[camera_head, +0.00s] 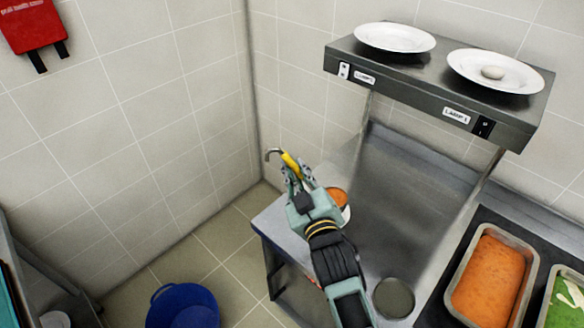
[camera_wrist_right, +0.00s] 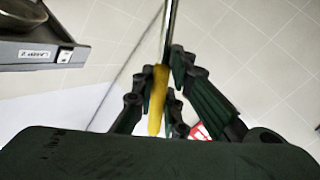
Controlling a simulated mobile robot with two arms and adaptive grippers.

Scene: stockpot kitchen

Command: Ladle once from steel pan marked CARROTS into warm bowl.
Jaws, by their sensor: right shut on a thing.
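My right gripper (camera_head: 298,172) is shut on the yellow handle of a ladle (camera_head: 290,160), whose grey hooked end sticks out up and to the left. In the right wrist view the yellow handle (camera_wrist_right: 158,98) lies between the fingers, with a thin metal rod running upward. The ladle's cup is not clearly visible. A white bowl (camera_head: 347,214) with orange content is partly hidden behind the gripper, on the steel counter. A steel pan (camera_head: 457,272) full of orange food stands at the lower right; no CARROTS marking shows. My left gripper is out of view.
A steel lamp shelf (camera_head: 400,78) carries two white plates, one with a small pale item, above the counter (camera_head: 405,200). A round opening (camera_head: 393,297) is in the counter. A pan with green food (camera_head: 566,300) stands right. A blue bucket (camera_head: 182,306) stands on the floor.

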